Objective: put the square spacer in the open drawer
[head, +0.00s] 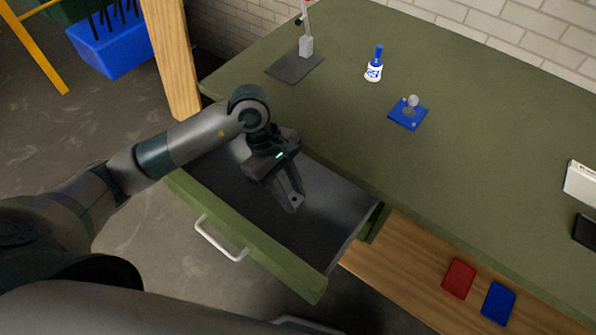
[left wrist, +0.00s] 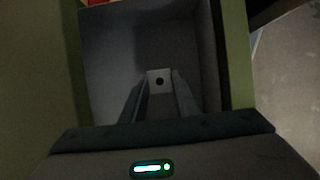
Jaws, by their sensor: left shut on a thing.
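The square spacer (left wrist: 160,77) is a small light grey plate with a dark round hole. In the left wrist view it sits between the fingertips of my left gripper (left wrist: 160,85), which is shut on it. In the head view my left gripper (head: 293,201) points down over the open drawer (head: 250,258), with the spacer (head: 294,199) small at its tips. The drawer has a green front, a white handle and a dark grey inside that looks empty. I cannot tell how high the spacer is above the drawer floor. My right gripper is not in view.
The green tabletop (head: 470,150) reaches over the back of the drawer. On it are a blue and white bottle (head: 374,65), a blue plate with a knob (head: 408,112) and a dark stand (head: 296,68). Red (head: 459,278) and blue (head: 498,303) pieces lie on the wooden shelf.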

